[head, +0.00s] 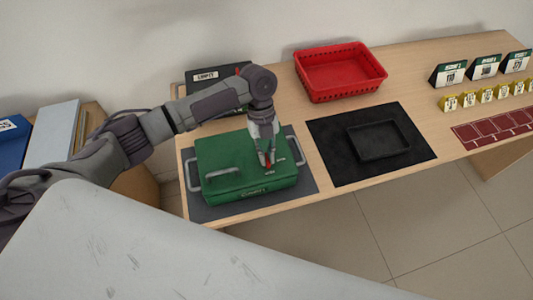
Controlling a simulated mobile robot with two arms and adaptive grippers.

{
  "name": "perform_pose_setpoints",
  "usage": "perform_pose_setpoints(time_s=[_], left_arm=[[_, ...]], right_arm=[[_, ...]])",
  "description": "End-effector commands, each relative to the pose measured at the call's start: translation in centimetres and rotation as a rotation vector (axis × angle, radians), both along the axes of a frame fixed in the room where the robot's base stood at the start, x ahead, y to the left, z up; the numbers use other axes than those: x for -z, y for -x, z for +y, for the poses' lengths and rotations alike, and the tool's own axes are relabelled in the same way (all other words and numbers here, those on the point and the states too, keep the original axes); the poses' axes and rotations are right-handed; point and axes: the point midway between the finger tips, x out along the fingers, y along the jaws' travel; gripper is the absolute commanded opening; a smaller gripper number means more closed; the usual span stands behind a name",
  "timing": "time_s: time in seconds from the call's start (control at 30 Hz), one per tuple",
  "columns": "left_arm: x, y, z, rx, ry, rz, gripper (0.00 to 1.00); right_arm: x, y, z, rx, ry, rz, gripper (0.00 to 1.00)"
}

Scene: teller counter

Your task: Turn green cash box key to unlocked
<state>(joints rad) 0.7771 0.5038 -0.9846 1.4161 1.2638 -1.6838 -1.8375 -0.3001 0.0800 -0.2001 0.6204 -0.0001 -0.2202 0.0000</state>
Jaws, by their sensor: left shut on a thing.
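The green cash box (225,170) sits closed on a dark grey mat (307,186) at the left end of the wooden counter. It has a grey handle on its lid and grey side handles. The red key (267,166) stands at the right part of the lid, partly hidden by my fingers. My left gripper (267,160) comes down from above and is shut on the key. The small lid markings are too small to read, so I cannot tell the key's turn. My right gripper is not in view.
A red basket (340,72) stands at the back. A black tray (378,140) lies on a black mat (330,155) right of the cash box. Green-and-white signs, yellow tags and a dark red strip (492,128) are at the right. A dark labelled case (205,76) is behind my arm.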

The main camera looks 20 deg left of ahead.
Motion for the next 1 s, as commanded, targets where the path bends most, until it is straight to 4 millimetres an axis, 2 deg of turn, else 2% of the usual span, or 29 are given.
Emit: perform_pose_setpoints(time_s=[0.07, 0.1, 0.23, 0.53, 0.63, 0.77, 1.0], left_arm=[[0.0, 0.0, 0.0, 0.001, 0.0, -0.001, 0.0], [0.0, 0.0, 0.0, 0.001, 0.0, -0.001, 0.14], [0.0, 0.0, 0.0, 0.001, 0.0, -0.001, 0.36], [-0.1, 0.0, 0.0, 0.0, 0.001, -0.001, 0.36], [-0.7, -0.3, 0.2, 0.0, 0.0, -0.001, 0.36], [-2.6, -1.0, 0.6, 0.0, 0.001, -0.004, 0.36], [-7.4, -2.7, 1.6, -0.001, 0.001, -0.004, 0.36]], right_arm=[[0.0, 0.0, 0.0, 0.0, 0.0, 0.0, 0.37], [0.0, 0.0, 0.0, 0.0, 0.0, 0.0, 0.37], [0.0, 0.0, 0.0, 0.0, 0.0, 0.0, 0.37], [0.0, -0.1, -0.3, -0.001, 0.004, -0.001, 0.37], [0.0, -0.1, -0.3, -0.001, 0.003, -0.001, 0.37], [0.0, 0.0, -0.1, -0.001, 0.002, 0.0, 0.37], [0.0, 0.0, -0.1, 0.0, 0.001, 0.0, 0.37]])
